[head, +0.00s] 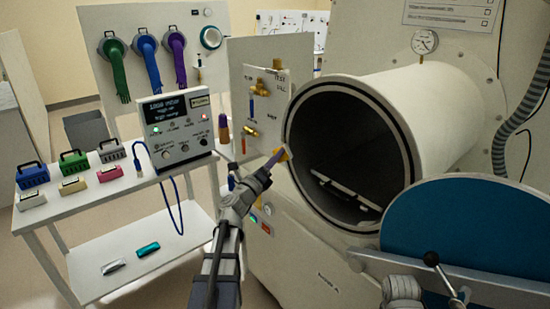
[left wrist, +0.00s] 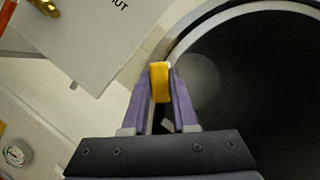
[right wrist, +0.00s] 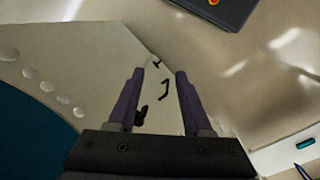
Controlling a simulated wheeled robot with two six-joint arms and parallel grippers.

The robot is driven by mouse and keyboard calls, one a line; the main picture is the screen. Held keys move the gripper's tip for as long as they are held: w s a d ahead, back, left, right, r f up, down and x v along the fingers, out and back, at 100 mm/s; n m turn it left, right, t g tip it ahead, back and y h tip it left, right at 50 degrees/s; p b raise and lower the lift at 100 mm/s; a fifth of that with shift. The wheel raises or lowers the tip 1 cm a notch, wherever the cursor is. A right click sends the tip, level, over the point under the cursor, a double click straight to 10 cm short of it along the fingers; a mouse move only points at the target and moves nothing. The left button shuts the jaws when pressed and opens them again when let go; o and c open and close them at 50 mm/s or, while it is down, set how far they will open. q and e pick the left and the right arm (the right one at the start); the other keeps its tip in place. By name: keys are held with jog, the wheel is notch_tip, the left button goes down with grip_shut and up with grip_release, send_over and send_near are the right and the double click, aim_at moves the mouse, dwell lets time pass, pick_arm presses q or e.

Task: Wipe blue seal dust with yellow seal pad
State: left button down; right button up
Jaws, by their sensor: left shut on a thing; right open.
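My left gripper (head: 275,158) is shut on the yellow seal pad (head: 284,155), which sits just in front of the left rim of the round chamber opening (head: 290,130). In the left wrist view the pad (left wrist: 160,82) is upright between the purple fingers, against the rim edge; I cannot tell whether it touches. A pale round patch (left wrist: 196,80) shows on the dark area beside the pad; I cannot tell if it is dust. No blue dust can be made out. The open door's blue disc (head: 470,230) stands at the right. My right gripper (right wrist: 160,95) is open and empty.
A white cart (head: 120,190) at left holds a control box (head: 180,128) and several coloured blocks and pads. A valve panel (head: 265,95) stands left of the opening.

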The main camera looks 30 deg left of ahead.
pick_arm(q)
jog(key=shift+r, duration=0.35)
jog(key=shift+w, duration=0.1)
jog(key=a, duration=0.1)
jog(key=w+a+p, duration=0.1)
jog(key=a+r, duration=0.1)
jog(key=shift+w+a, duration=0.25)
jog(key=shift+a, duration=0.05)
dwell(0.4)
jog(key=shift+s+d, duration=0.3)
jog(key=shift+d, duration=0.35)
jog(key=shift+s+d, duration=0.25)
jog(key=shift+d, duration=0.35)
jog(key=shift+s+d, duration=0.3)
jog(key=shift+d, duration=0.35)
jog(key=shift+r+p, duration=0.75)
jog(key=shift+p, duration=0.1)
jog(key=shift+w+a+f, duration=0.1)
jog(key=shift+a, duration=0.1)
